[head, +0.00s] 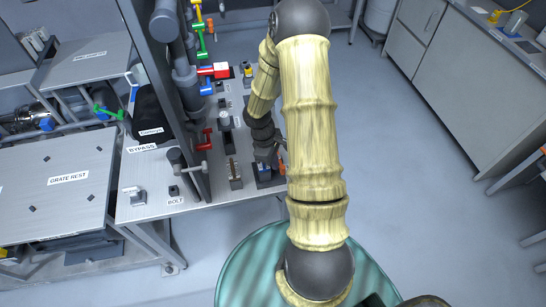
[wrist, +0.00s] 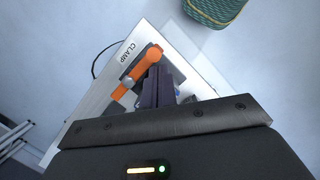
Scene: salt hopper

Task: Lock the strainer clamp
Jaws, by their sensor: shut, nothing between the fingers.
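The strainer clamp shows in the wrist view as an orange lever (wrist: 139,72) on a dark base beside the printed word CLAMP, near the corner of a pale bench top. In the head view only a small orange piece of the clamp (head: 282,169) shows at the bench's front edge, the rest behind my arm and gripper. My gripper (wrist: 157,75) is shut and empty, its fingers right beside the lever and partly overlapping its base. I cannot tell whether they touch it. My gripper (head: 276,158) is low over the bench edge in the head view.
Red (head: 205,140), blue and green handles and several small fixtures stand along the bench left of my arm. A dark upright frame (head: 170,90) rises beside them. A grate rest table (head: 55,185) is at left. Open floor (head: 420,210) lies to the right.

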